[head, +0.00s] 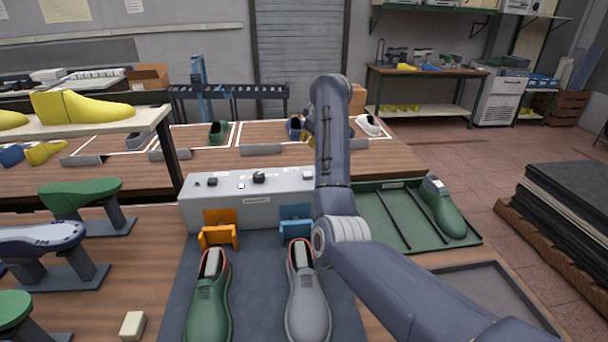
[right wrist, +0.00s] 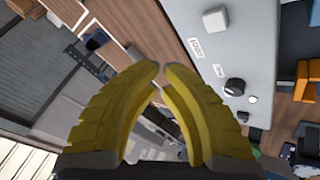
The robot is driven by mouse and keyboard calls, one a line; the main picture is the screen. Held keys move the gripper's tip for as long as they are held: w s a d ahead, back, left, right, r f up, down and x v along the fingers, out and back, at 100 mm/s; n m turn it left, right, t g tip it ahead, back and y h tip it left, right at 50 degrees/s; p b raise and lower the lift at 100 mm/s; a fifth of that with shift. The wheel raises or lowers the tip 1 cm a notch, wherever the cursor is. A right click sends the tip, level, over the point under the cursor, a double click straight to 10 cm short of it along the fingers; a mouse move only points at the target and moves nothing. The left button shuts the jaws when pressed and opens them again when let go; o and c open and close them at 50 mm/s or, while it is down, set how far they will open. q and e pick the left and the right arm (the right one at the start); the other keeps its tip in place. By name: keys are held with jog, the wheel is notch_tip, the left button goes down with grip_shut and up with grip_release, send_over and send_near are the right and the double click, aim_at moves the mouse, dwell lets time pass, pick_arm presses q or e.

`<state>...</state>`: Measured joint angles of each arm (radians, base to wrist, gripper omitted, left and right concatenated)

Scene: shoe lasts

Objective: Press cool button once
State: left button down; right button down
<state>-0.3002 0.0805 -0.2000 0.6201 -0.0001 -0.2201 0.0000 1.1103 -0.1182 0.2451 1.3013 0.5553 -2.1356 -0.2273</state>
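A pale grey control box (head: 225,207) stands behind the two shoes on the mat. Its top carries a black knob (head: 259,177), small controls at the left and a pale square button (head: 308,175) at the right end. In the right wrist view I see the square button (right wrist: 215,20), the knob (right wrist: 235,87) and small labels; I cannot read which is "cool". My right gripper (head: 308,136) is above and behind the box's right end, partly behind my arm. Its yellow fingertips (right wrist: 162,68) nearly meet, with nothing between them, apart from the button. My left gripper is out of view.
A green shoe (head: 209,305) and a grey shoe (head: 306,305) stand before orange (head: 219,236) and blue (head: 294,222) blocks. A green tray (head: 395,215) with another green shoe is at the right.

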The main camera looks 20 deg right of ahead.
aim_at(308, 175)
jog(key=shift+s+a+r+n, duration=0.15)
jog(key=shift+a+r, duration=0.1)
jog(key=shift+a, duration=0.2)
jog(key=shift+s+a+r+n, duration=0.15)
jog(key=shift+a+r, duration=0.1)
jog(key=shift+a, duration=0.2)
jog(key=shift+w, duration=0.1)
jog(key=shift+f, duration=4.4)
jog(key=shift+f, duration=0.15)
jog(key=shift+f, duration=0.3)
jog(key=shift+f, duration=0.55)
jog(key=shift+r, duration=1)
